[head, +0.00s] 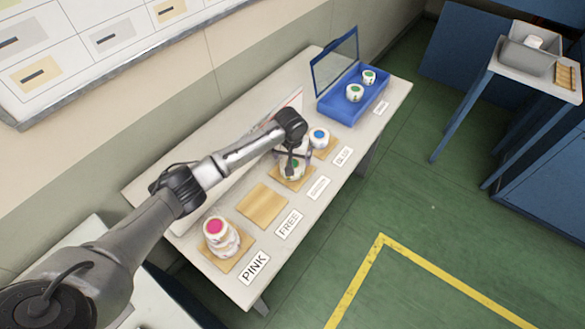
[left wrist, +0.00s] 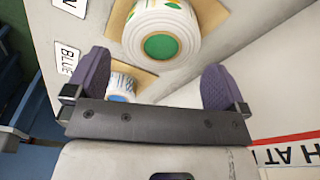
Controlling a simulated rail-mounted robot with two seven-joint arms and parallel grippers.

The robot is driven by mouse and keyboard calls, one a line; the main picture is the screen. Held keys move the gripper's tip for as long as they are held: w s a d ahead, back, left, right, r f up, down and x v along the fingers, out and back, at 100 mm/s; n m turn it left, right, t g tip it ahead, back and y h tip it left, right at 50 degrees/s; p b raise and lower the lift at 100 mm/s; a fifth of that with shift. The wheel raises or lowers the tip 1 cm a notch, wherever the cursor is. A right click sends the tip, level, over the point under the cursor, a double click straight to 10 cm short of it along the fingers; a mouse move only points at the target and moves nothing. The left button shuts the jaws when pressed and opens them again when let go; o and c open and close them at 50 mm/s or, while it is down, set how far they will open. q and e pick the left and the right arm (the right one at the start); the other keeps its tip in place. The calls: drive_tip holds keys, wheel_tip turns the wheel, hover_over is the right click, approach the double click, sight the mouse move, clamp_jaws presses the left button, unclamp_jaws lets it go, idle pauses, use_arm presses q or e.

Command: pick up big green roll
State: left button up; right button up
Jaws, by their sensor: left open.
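The big green roll (head: 294,171), a white roll with a green core, sits on a wooden pad beside the GREEN-side label on the long table. It also shows in the left wrist view (left wrist: 160,42), beyond the fingertips and roughly between them. My left gripper (head: 293,155) is above the roll and partly hides it. Its two purple fingers (left wrist: 155,82) are spread apart with nothing held between them. Whether a finger touches the roll cannot be told. My right gripper is not in view.
A blue-core roll (head: 319,137) stands on the neighbouring pad, close to the gripper. The pad by the FREE label (head: 263,204) is empty. Stacked pink-core rolls (head: 221,238) stand at the near end. A blue open-lidded box (head: 336,107) holds two small green-core rolls.

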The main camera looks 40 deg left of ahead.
sight(293, 163)
use_arm(q)
drive_tip(key=shift+w+a+f+b, duration=0.15)
drive_tip(key=shift+f+b, duration=0.3)
drive_tip(key=shift+f, duration=0.9)
drive_tip(key=shift+w+a+f+b, duration=0.15)
drive_tip(key=shift+f+b, duration=0.25)
drive_tip(key=shift+f, duration=0.95)
drive_tip(key=shift+c, duration=0.5)
drive_tip(key=c, duration=0.6)
